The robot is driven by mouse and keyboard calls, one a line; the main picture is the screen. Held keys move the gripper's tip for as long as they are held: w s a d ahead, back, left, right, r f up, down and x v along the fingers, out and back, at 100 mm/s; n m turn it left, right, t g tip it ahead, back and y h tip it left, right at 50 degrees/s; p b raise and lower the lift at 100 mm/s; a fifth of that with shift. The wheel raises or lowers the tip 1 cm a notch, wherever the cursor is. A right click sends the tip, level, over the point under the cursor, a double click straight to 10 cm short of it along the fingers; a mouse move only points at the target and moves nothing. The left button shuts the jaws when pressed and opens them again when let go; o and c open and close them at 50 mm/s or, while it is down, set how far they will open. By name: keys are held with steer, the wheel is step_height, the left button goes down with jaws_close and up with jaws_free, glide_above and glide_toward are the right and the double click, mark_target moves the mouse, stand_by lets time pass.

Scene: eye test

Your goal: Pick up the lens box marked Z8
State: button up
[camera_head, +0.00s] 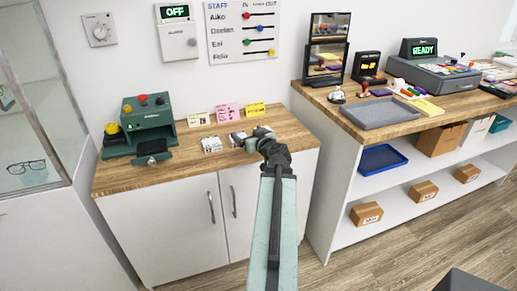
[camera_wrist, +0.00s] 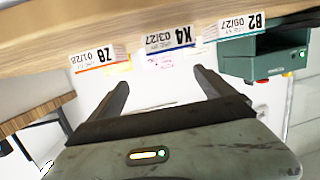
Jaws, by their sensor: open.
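The lens box marked Z8 (camera_wrist: 95,59) has a white label with an orange stripe and shows at the left in the wrist view, upside down. Box X4 (camera_wrist: 168,41), with a blue stripe, is in the middle, and box B2 (camera_wrist: 240,27), with a teal stripe, is at the right. My gripper (camera_wrist: 161,80) is open and empty. Its fingers point toward the row, and Z8 lies left of the left finger, apart from it. In the head view my gripper (camera_head: 254,138) is over the wooden counter (camera_head: 180,172) at the row's right end and seems to hide Z8.
A green machine (camera_head: 146,122) stands left on the counter. Cream (camera_head: 198,119), pink (camera_head: 228,113) and yellow (camera_head: 255,109) cards stand behind the boxes. A higher counter at right holds a grey tray (camera_head: 380,113) and a register (camera_head: 435,76). The counter front between machine and gripper is mostly clear.

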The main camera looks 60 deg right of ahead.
steer(key=shift+m+g+h, duration=0.5)
steer(key=shift+m+h, duration=0.3)
steer(key=shift+h, duration=0.1)
steer(key=s+d, duration=0.1)
steer(key=s, duration=0.1)
steer(key=s+d+f, duration=0.1)
steer(key=s+d, duration=0.1)
steer(key=s, duration=0.1)
steer(key=s+d+f+b, duration=0.1)
steer(key=s+d, duration=0.1)
steer(key=s, duration=0.1)
steer(key=shift+d+f, duration=0.1)
steer(key=b+x, duration=0.1)
steer(key=x, duration=0.7)
steer(key=shift+w+f, duration=0.1)
steer(key=shift+c, duration=0.5)
steer(key=c, duration=1.4)
